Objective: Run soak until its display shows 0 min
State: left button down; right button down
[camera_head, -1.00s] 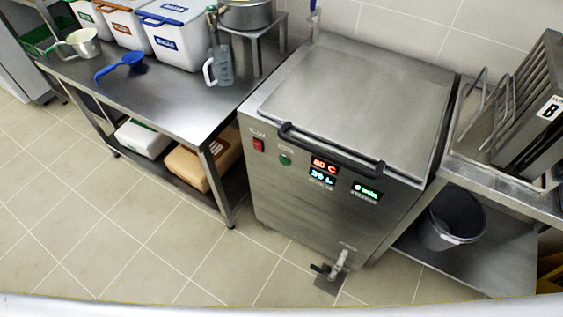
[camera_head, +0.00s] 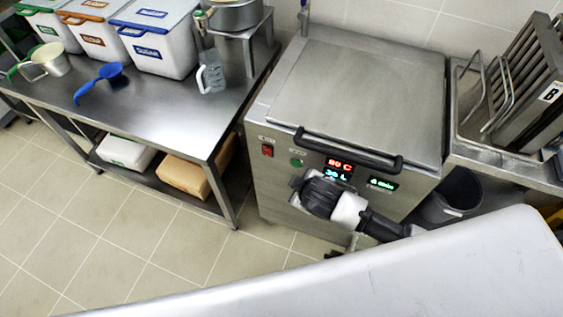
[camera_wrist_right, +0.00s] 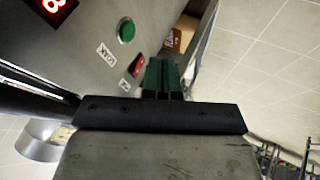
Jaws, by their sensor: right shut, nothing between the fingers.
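The steel soak machine (camera_head: 345,85) stands in the middle, its lid down with a black bar handle (camera_head: 348,150). Its front has a red switch (camera_head: 267,151), a green button (camera_head: 297,163), a red display (camera_head: 339,165) reading 80 C and a green minutes display (camera_head: 384,184) whose digit is too blurred to read surely. My right gripper (camera_head: 296,184) is in front of the panel, just below the green button. In the wrist view its green fingers (camera_wrist_right: 162,75) are shut and empty, with the green button (camera_wrist_right: 126,31) and red switch (camera_wrist_right: 137,65) beyond them. My left gripper is out of view.
A steel table (camera_head: 165,100) on the left holds lidded bins, a blue scoop (camera_head: 98,82) and a jug (camera_head: 211,75). A rack unit (camera_head: 520,90) stands on the right, with a dark bucket (camera_head: 455,192) below it. Open tiled floor lies at the front left.

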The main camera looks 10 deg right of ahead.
aim_at(296, 163)
jog(key=shift+a+r, duration=0.2)
jog(key=shift+r, duration=0.25)
jog(key=shift+a+r, duration=0.2)
jog(key=shift+r, duration=0.25)
jog(key=shift+w+d+f, duration=0.3)
jog(key=shift+w+f, duration=1)
jog(key=shift+w, duration=0.25)
jog(key=shift+w+d+f, duration=0.25)
jog(key=shift+w+f, duration=1.1)
jog(key=shift+w, duration=0.15)
jog(key=shift+w+d+f, duration=0.3)
jog(key=shift+w+f, duration=1)
jog(key=shift+w, duration=0.25)
jog(key=shift+w, duration=0.1)
